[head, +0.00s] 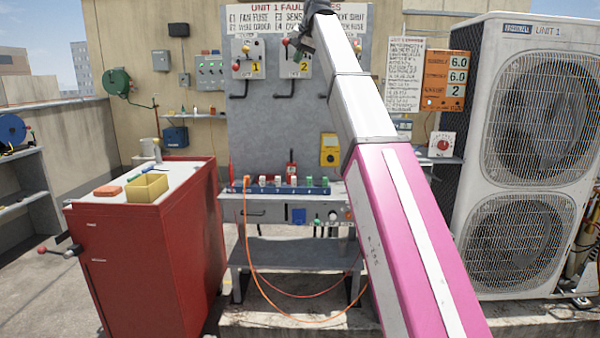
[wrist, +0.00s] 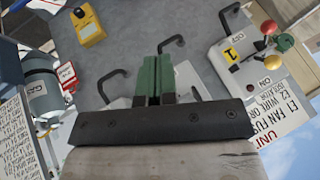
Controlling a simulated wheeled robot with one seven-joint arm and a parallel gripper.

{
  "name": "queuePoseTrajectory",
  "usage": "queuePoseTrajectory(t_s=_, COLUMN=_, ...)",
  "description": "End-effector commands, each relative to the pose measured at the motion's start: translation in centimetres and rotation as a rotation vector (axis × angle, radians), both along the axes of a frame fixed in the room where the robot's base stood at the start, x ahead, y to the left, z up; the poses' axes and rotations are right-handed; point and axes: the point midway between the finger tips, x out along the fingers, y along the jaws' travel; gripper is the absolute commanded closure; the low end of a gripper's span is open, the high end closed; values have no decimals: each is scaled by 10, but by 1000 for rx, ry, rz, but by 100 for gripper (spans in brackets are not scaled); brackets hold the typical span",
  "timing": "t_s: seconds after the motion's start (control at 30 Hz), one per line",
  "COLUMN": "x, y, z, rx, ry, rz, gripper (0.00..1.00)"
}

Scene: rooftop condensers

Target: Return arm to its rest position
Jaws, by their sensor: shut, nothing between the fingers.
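My arm, with a pink and white lower link, reaches up and away across the head view. Its dark wrist end (head: 308,32) is high in front of the grey fault panel (head: 262,125), near the switch unit marked 2. In the wrist view my gripper (wrist: 158,62) shows two green fingers side by side, shut with nothing between them. The fingers point toward the grey panel, with dark handles beyond and beside them. I cannot tell the exact gap between the fingertips and the panel. The arm hides part of the panel in the head view.
A red cabinet (head: 150,250) with a yellow bin (head: 147,187) stands left. A workbench (head: 290,212) with coloured-topped pieces stands below the panel. An orange cable (head: 262,290) hangs from it. The large condenser (head: 537,130) stands right. A yellow meter (head: 330,150) hangs beside my arm.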

Motion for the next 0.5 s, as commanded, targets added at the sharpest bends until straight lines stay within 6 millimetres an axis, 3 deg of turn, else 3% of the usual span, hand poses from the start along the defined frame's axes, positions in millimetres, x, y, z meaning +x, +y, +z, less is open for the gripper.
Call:
queuePoseTrajectory(t_s=0.3, x=13, y=-28, z=-159, rx=-64, ry=67, rz=-13, gripper=100)
queuePoseTrajectory(t_s=0.5, x=9, y=-48, z=-259, rx=-108, ry=113, rz=-15, gripper=100)
